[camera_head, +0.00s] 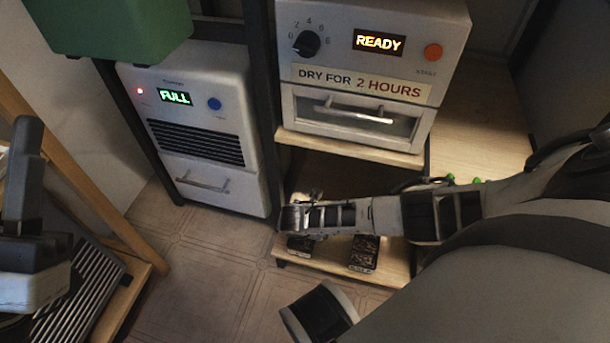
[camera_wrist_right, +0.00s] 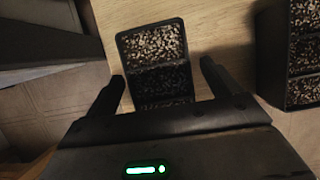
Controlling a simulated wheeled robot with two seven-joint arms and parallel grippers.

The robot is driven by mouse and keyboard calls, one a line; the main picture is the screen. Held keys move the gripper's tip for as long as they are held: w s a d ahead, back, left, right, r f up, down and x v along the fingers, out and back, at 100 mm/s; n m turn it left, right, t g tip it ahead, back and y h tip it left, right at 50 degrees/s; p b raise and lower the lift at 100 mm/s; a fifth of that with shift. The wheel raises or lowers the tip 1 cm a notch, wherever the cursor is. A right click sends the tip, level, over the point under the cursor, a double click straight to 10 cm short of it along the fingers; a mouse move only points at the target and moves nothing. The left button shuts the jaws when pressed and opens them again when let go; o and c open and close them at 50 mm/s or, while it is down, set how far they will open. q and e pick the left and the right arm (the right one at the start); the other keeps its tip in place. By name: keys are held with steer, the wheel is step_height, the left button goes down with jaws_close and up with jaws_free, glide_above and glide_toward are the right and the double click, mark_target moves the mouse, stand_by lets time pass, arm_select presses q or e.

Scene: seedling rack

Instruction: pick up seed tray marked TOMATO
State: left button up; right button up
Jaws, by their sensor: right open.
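A black seed tray (camera_wrist_right: 152,45) filled with speckled soil lies on a light wooden shelf. In the right wrist view it lies between the two fingers of my open right gripper (camera_wrist_right: 163,75), with gaps at both sides. A second dark tray (camera_wrist_right: 302,58) stands to its right. In the head view my right gripper (camera_head: 290,215) is over the low shelf, partly covering a small dark tray (camera_head: 300,246). Another tray (camera_head: 363,254) sits to the right. Marks on the trays' front edges are too small to read, so I cannot tell which says TOMATO.
A dryer (camera_head: 372,60) reading READY stands on the shelf above. A white unit (camera_head: 200,130) reading FULL is to the left, below a green bin (camera_head: 115,25). A dark rack post (camera_head: 262,90) stands between them. The tiled floor (camera_head: 210,280) is free in front.

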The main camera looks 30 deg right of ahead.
steer(key=shift+f, duration=0.25)
stand_by(0.3)
steer(key=c, duration=1.2)
steer(key=shift+r, duration=0.2)
